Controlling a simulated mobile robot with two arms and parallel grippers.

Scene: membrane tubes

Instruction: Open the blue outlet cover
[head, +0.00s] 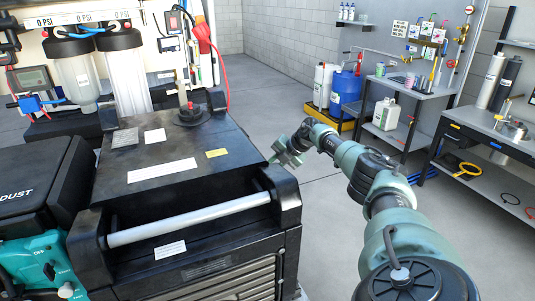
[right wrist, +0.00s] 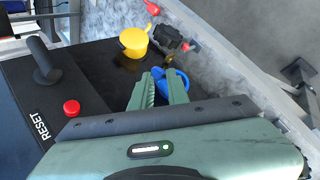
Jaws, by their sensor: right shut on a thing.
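The blue outlet cover (right wrist: 184,77) is in the right wrist view, on the dark panel near its right edge, partly hidden by my fingers. My right gripper (right wrist: 163,79) has its two green fingers at the cover, shut on it, with blue showing between and beside the fingertips. Whether the cover is raised or seated I cannot tell. In the head view my right gripper (head: 283,156) is at the right side of the black machine (head: 235,140), and the blue cover is hidden there. My left gripper is in neither view.
In the right wrist view a yellow cover (right wrist: 133,42) is beyond the blue one. A red button (right wrist: 71,107), a RESET label and a black handle (right wrist: 42,60) are to the left. In the head view, workbenches (head: 480,140) stand on the right, with open floor between.

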